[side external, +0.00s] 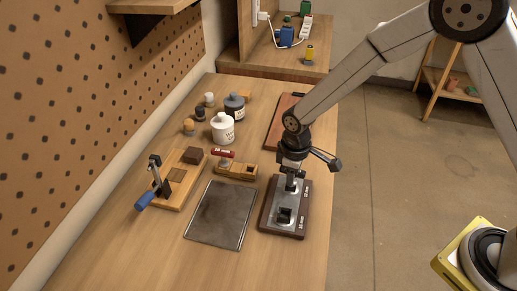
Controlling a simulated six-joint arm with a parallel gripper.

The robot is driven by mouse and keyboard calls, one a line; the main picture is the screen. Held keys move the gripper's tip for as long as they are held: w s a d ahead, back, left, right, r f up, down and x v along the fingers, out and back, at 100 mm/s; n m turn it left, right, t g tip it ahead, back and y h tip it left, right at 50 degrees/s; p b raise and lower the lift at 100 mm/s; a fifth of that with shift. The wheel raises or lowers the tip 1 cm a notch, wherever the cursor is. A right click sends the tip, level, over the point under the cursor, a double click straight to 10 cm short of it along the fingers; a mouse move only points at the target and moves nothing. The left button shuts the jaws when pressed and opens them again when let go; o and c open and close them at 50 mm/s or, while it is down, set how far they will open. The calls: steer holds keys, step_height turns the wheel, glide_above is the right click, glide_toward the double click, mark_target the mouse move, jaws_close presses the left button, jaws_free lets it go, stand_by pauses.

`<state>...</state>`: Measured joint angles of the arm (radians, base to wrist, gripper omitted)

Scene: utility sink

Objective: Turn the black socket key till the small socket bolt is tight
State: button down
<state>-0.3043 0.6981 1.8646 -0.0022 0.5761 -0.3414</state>
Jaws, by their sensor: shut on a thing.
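A dark board (269,219) with a grey top plate and small white labels lies near the right edge of the bench.
A grey metal plate (220,215) lies left of the board. White (222,130) and dark (234,106) jars stand behind. The bench's front is clear.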

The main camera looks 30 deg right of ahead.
steer(key=shift+s, duration=0.15)
steer(key=shift+r, duration=2.2)
steer(key=shift+w, duration=0.25)
